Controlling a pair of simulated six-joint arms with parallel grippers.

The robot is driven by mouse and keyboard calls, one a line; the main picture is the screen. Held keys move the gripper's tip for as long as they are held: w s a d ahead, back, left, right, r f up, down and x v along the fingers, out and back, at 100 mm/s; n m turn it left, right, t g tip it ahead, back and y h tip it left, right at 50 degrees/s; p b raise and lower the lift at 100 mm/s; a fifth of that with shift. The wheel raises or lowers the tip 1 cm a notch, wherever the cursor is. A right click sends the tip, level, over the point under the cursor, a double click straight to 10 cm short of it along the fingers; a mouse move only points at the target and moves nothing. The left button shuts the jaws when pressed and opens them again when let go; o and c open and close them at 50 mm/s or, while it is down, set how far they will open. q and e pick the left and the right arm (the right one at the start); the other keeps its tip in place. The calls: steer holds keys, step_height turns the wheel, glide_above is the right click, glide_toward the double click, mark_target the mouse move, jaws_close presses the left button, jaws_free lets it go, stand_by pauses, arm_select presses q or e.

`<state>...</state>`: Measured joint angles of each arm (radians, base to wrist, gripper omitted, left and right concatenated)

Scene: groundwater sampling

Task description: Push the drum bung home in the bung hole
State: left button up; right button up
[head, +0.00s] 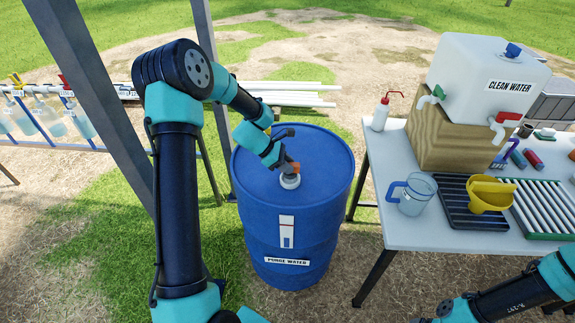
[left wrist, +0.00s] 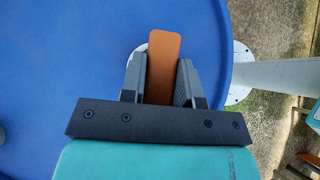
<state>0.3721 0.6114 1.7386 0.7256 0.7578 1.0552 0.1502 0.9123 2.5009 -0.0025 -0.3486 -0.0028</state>
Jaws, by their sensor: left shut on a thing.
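The blue drum (head: 318,225), labelled PURGE WATER, stands upright in the middle of the head view. My left gripper (head: 284,165) is over its top and shut on the orange drum bung (head: 292,168). The bung is at the white collar (head: 290,182) of the bung hole; how deep it sits I cannot tell. In the left wrist view, the orange grip of the bung (left wrist: 163,62) stands between the two fingers, with a pale rim partly showing behind it. The bung's lower part and the hole's opening are hidden. My right arm shows at the lower right, its gripper out of view.
Grey posts rise behind my left arm. The rest of the drum top is mostly clear.

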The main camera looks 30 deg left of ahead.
arm_select(q)
steer(key=shift+f, duration=1.6)
stand_by(0.5)
steer(key=o, duration=0.9)
steer(key=v, duration=1.7)
steer(key=shift+a+r, duration=0.15)
